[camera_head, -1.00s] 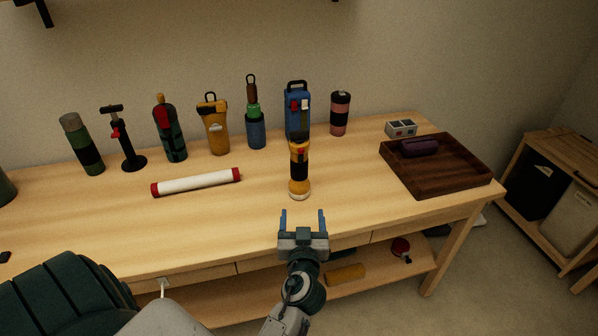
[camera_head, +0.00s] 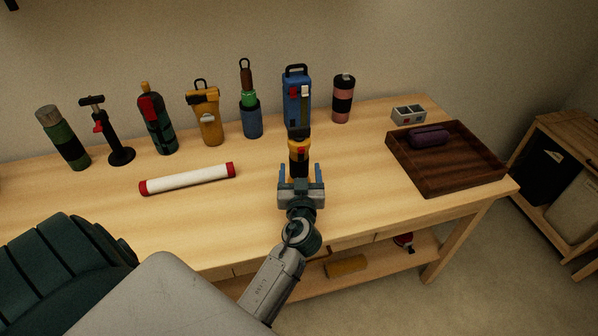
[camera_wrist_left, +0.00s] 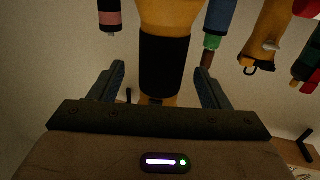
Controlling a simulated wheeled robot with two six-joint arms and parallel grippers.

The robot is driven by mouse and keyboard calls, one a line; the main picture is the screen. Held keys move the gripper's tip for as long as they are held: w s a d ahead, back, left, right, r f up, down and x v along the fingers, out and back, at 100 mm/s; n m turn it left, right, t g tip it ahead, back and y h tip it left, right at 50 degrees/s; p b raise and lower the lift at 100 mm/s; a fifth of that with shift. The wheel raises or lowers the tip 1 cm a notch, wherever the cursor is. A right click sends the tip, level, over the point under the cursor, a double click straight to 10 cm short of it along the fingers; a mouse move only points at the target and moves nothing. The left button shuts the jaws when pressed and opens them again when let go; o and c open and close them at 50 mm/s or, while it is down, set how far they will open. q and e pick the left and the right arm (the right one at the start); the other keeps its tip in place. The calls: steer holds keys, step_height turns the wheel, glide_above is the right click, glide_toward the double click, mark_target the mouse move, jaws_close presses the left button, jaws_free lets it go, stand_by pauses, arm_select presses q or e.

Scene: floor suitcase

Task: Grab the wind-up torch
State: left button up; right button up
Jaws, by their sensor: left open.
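The wind-up torch (camera_head: 299,148), yellow with a black band and a red button, stands upright near the middle of the bench. My left gripper (camera_head: 301,172) is open at its near side, fingers pointing at it, and hides its lower part in the head view. In the left wrist view the torch's black grip (camera_wrist_left: 164,64) shows between the two open fingers (camera_wrist_left: 162,72), with a gap on each side. I cannot tell how deep it lies between them. My right gripper is not in view.
A blue lantern-like case (camera_head: 297,100) stands close behind the torch. A white tube with red ends (camera_head: 188,179) lies to the left. A dark wooden tray (camera_head: 462,175) with a purple case (camera_head: 430,137) is at right. Several bottles and tools line the back.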

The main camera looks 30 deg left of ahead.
arm_select(q)
steer(key=p+x, duration=0.2)
steer(key=x, duration=0.3)
steer(key=shift+s+f+p, duration=0.1)
steer(key=shift+p, duration=0.25)
steer(key=shift+w+a+f, duration=0.2)
steer(key=shift+w+a, duration=0.05)
steer(key=shift+r, duration=0.1)
steer(key=shift+c, duration=0.8)
steer(key=c, duration=1.1)
